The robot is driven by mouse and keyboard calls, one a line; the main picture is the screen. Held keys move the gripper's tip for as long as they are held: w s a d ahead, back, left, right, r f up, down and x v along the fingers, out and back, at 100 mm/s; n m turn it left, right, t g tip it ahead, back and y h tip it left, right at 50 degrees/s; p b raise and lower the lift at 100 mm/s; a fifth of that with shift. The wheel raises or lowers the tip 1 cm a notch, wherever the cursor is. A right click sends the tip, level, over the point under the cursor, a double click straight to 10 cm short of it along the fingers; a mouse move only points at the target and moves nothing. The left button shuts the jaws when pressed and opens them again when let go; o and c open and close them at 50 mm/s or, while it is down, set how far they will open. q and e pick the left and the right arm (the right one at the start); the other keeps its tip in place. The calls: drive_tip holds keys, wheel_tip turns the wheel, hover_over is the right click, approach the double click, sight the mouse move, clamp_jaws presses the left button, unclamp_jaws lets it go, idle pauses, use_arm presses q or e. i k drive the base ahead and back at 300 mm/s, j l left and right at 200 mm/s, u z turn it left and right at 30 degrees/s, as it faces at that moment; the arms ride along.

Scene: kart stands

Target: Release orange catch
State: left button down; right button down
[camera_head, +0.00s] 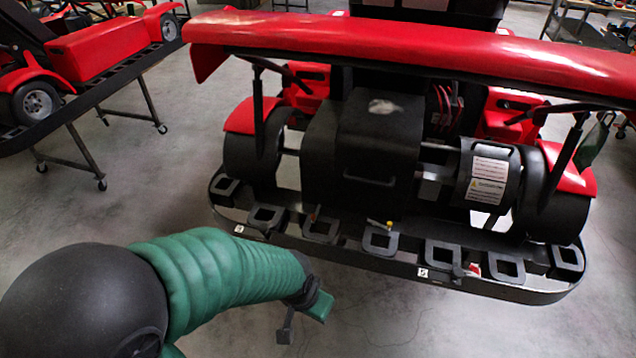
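A red-and-black kart (380,130) sits on a stand with a black frame (335,250). Along the frame's near edge are small coloured parts: an orange-red one (313,214) at left, a yellow-tipped one (389,224) in the middle and a red one (474,268) at right. I cannot tell which is the orange catch. My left arm, in a green sleeve, comes in from the lower left. My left gripper (303,318) is in front of the frame, low and apart from it. My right gripper is not identifiable.
A red overhanging panel (410,48) spans the top of the kart. Square black loops (382,242) line the frame's near edge. Another red kart (100,50) stands on a wheeled stand at upper left. The grey floor (390,325) in front is clear.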

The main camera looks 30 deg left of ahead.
sight(313, 216)
drive_tip(key=u, duration=0.9)
drive_tip(key=i+l+z, duration=0.1)
drive_tip(key=l, duration=0.3)
drive_tip(key=i+l+z, duration=0.1)
drive_tip(key=l, duration=0.3)
drive_tip(key=i+l+z, duration=0.15)
drive_tip(key=l, duration=0.25)
drive_tip(key=i, duration=0.1)
